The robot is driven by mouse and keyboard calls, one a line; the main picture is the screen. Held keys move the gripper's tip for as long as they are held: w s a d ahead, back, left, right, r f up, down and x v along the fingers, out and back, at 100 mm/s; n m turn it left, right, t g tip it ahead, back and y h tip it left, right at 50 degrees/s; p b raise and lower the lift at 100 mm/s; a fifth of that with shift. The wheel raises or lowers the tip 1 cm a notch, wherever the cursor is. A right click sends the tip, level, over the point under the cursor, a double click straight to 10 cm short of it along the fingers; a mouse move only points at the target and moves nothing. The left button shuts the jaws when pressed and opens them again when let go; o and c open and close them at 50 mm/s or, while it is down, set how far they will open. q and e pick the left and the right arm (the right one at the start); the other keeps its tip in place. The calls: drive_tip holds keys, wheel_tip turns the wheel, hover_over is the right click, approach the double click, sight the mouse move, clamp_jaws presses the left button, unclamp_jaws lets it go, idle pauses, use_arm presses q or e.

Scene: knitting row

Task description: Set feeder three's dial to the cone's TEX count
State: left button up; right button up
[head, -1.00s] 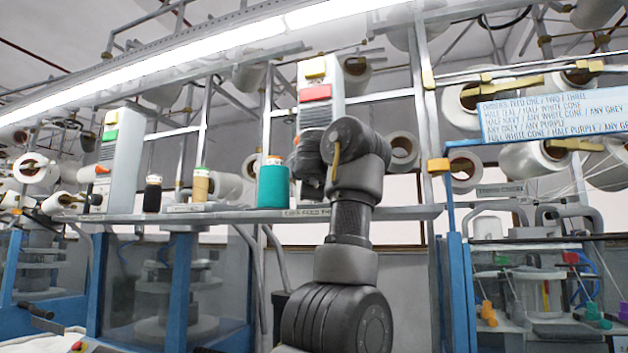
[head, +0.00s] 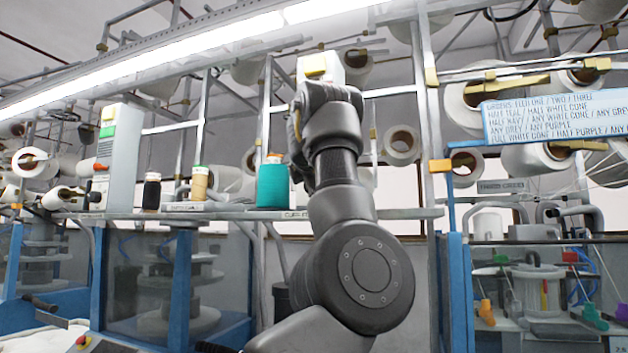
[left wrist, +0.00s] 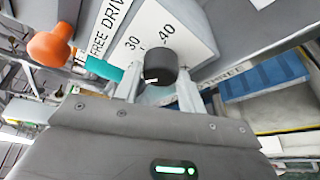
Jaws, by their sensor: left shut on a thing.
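My left gripper (left wrist: 155,88) is shut on the black dial knob (left wrist: 160,65), one finger on each side, in the left wrist view. The knob's pointer cannot be made out. A label ending in THREE (left wrist: 240,68) runs beside the dial. In the head view my dark arm covers the gripper and most of the white feeder box (head: 320,65). A teal cone (head: 273,186) stands on the shelf left of the arm; its TEX count is not readable.
A black cone (head: 152,194) and a tan cone (head: 199,185) stand farther left on the shelf (head: 405,213). A blue-lettered sign (head: 545,110) hangs at right. An orange ball-ended knob (left wrist: 50,46) is near the gripper in the left wrist view.

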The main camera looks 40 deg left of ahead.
use_arm(q)
drive_tip(key=shift+f, duration=0.1)
drive_tip(key=o, duration=0.8)
drive_tip(key=shift+o, duration=0.9)
drive_tip(key=shift+a, duration=0.1)
drive_tip(key=b+v, duration=0.2)
drive_tip(key=v, duration=0.5)
drive_tip(key=shift+b, duration=0.35)
drive_tip(key=shift+s, duration=0.15)
